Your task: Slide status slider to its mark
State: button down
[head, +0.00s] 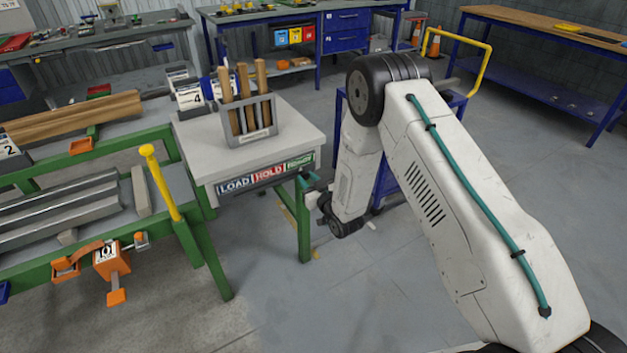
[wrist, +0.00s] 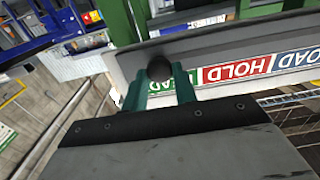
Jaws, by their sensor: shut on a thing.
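The status slider's black knob (wrist: 159,68) sits in front of the rail on the small table's front edge in the wrist view. My gripper (wrist: 161,84) has its two teal fingers shut on the knob, one on each side. The label strip below the rail reads LOAD, a red HOLD (wrist: 237,68) and a green panel (wrist: 183,80) partly hidden by a finger. In the head view my gripper (head: 308,182) is at the strip's right end, beside the green panel (head: 299,166); the knob cannot be made out there.
On the small table (head: 205,150) stands a grey rack (head: 250,120) with several wooden handles. A green bench (head: 40,265) with metal bars, a yellow lever (head: 160,183) and an orange block (head: 110,261) is at left. The floor in front is clear.

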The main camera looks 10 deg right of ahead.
jog(key=shift+w+d, duration=0.1)
jog(key=shift+d, duration=0.1)
jog(key=c, duration=1.1)
grip_release()
jog(key=shift+d, duration=0.1)
jog(key=v, duration=0.8)
jog(key=shift+f, duration=0.1)
